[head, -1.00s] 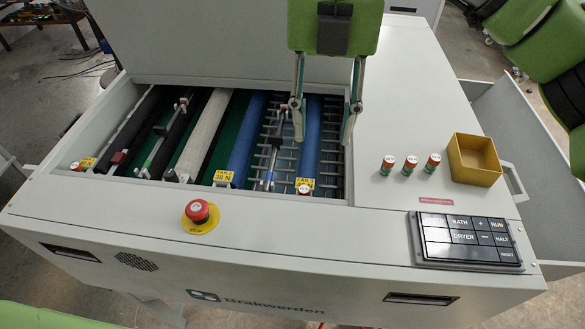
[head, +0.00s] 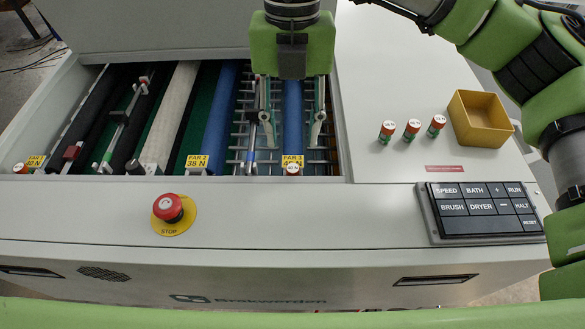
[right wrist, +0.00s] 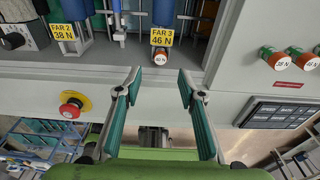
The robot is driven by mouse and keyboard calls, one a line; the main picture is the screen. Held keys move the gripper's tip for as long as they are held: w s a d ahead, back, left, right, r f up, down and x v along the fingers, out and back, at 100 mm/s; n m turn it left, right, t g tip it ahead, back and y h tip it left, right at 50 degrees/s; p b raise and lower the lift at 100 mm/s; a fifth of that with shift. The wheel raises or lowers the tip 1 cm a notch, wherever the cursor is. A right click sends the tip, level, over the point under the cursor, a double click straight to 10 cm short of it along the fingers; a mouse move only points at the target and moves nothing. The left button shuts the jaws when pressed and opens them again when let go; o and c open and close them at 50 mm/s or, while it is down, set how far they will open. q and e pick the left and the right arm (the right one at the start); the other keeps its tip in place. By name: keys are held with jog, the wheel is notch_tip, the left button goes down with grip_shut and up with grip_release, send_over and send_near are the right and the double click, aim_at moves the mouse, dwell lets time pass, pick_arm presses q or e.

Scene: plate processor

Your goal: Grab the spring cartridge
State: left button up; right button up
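A spring cartridge (head: 292,169) with a white cap and red band sits at the front edge of the roller bay by the yellow FAR 3, 46 N label (head: 292,160). In the right wrist view this cartridge (right wrist: 161,57) shows just beyond and between my fingertips, apart from them. My right gripper (head: 291,140) is open and empty, above the right blue roller, behind the cartridge in the head view. Three loose red-and-green cartridges (head: 387,131) (head: 412,129) (head: 436,125) stand upright on the deck at right. My left gripper is out of view.
A yellow bin (head: 482,118) stands right of the loose cartridges. A control panel (head: 480,209) and a red stop button (head: 168,207) are on the front deck. Other rollers (head: 221,120) and another cartridge (head: 20,168) lie left. The deck between bay and loose cartridges is clear.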

aim_at(293, 168)
notch_tip(293, 168, down, 3)
jog(key=shift+s+r, duration=0.1)
jog(key=shift+r, duration=0.05)
jog(key=f+p, duration=0.1)
jog(key=f, duration=0.1)
jog(key=f+p, duration=0.1)
jog(key=f, duration=0.1)
jog(key=shift+s+d+p, duration=0.1)
jog(key=shift+s+p, duration=0.3)
jog(key=shift+f, duration=0.6)
grip_shut()
